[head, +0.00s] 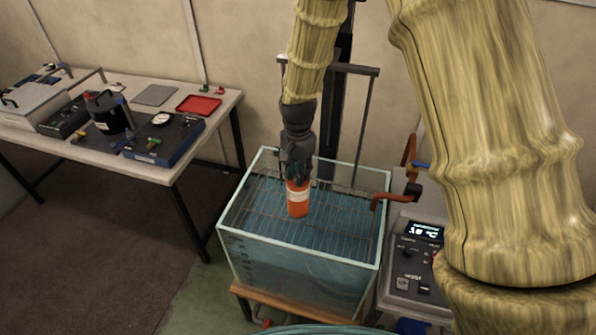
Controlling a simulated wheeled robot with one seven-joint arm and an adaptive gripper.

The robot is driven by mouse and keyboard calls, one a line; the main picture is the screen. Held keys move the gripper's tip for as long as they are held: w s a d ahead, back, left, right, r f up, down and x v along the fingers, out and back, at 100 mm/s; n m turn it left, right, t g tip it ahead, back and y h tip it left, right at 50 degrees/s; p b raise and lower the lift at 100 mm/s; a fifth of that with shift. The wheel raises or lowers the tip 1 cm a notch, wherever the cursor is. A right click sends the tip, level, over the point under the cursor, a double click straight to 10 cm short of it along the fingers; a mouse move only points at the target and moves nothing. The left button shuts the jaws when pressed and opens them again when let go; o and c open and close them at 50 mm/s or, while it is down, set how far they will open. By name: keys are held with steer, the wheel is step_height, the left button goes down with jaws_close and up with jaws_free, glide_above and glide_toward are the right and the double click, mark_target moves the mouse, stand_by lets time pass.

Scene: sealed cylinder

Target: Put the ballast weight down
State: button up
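My gripper (297,174) points down over the glass water tank (228,238). Its dark fingers are around the top of an orange cylinder (298,208) with a white band, which hangs upright and appears to be held. The cylinder is seen against the wire rack (262,207) in the tank; I cannot tell whether it touches the rack or the water. No other thing is in my gripper, and I cannot tell from its look whether this cylinder is the ballast weight. A black, pot-like object (107,113) stands on the table at the left.
The white table (150,171) holds a red tray (199,104), a grey mat (155,95), a blue-edged black case (168,143) and other equipment. A control panel (411,262) with a display and a copper-coloured pipe (385,196) stand at the tank's right. A dark hoist frame rises behind the tank.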

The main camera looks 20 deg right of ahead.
steer(key=o, duration=0.3)
steer(key=shift+s+f, duration=0.15)
steer(key=shift+f, duration=0.1)
steer(key=shift+o, duration=0.6)
steer(key=shift+f, duration=0.15)
steer(key=shift+w+r, duration=0.2)
steer(key=shift+r, duration=0.65)
step_height(320, 180, up, 12)
steer(key=b, duration=0.4)
steer(key=shift+f+b, duration=0.25)
steer(key=shift+b, duration=0.05)
